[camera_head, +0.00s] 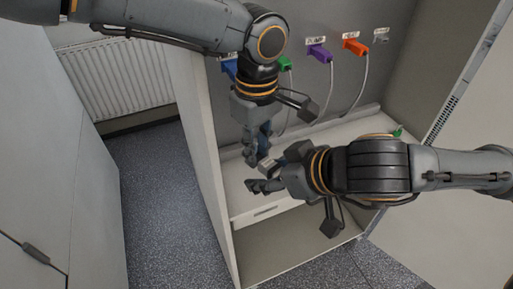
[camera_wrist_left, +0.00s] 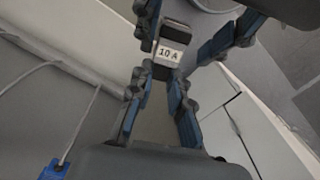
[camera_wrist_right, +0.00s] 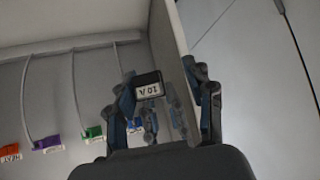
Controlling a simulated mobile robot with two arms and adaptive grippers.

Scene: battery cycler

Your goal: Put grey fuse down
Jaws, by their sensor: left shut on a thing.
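The fuse, a dark grey block with a white "10 A" label, shows in the left wrist view (camera_wrist_left: 172,46) and in the right wrist view (camera_wrist_right: 149,84). My left gripper (camera_wrist_left: 160,76) is shut on it, with the fuse at its fingertips. My right gripper (camera_wrist_right: 163,84) is open around the same spot. Its left finger is close to the fuse, and I cannot tell whether they touch; its other finger stands apart. In the head view, my left gripper (camera_head: 259,158) points down and my right gripper (camera_head: 268,176) reaches in from the right. There the fuse is mostly hidden by the fingers.
Blue (camera_head: 229,68), green (camera_head: 285,63), purple (camera_head: 320,53) and orange (camera_head: 356,47) plugs with cables sit on the grey back panel. A white shelf (camera_head: 330,136) lies below, with a small green item (camera_head: 398,132) at its back right. The cabinet's left side wall (camera_head: 200,130) stands close.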

